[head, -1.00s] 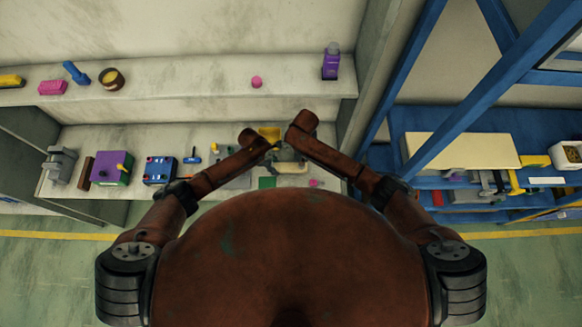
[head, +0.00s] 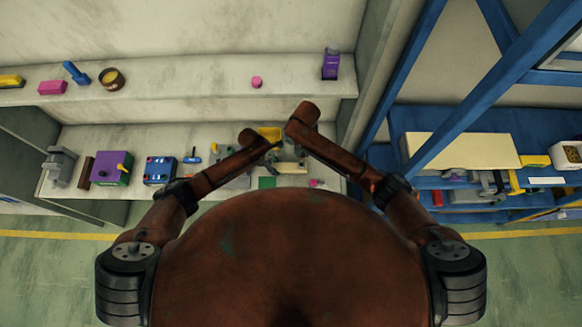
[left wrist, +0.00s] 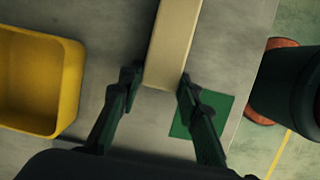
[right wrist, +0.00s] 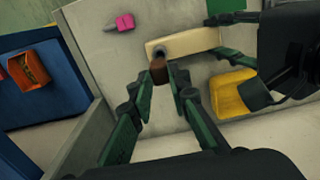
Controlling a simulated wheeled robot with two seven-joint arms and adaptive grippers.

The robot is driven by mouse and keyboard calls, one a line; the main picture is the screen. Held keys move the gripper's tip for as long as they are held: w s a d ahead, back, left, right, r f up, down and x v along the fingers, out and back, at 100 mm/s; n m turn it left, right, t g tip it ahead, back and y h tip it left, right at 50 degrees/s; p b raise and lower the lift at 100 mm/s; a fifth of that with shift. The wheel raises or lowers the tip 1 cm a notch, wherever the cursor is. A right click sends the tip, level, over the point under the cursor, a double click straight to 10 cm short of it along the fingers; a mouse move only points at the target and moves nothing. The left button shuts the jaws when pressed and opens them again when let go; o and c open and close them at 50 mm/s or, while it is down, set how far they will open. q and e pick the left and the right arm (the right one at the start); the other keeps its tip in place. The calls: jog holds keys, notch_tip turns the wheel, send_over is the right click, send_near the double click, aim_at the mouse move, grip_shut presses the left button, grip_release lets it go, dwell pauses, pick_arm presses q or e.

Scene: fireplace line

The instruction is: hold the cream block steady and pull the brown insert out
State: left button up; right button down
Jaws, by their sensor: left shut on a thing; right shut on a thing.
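The cream block (right wrist: 190,41) is a long pale bar. It also shows in the left wrist view (left wrist: 173,45), with its near end between the fingers of my left gripper (left wrist: 161,84), which is shut on it. In the right wrist view, the block's end face shows a dark round hole. The brown insert (right wrist: 159,72) is a short dark brown piece at that end. My right gripper (right wrist: 165,80) is shut on it. The insert's tip lies close to the hole; I cannot tell whether any of it is still inside.
A yellow bin (left wrist: 72,85) stands beside the block. A green square (left wrist: 203,113) lies near the bench edge. A pink piece (right wrist: 124,22) lies near the block. A purple box (head: 110,168) and a blue box (head: 160,170) stand further left.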

pick_arm(q)
jog(key=o, duration=1.4)
jog(key=shift+r, duration=0.1)
jog(key=v, duration=1.2)
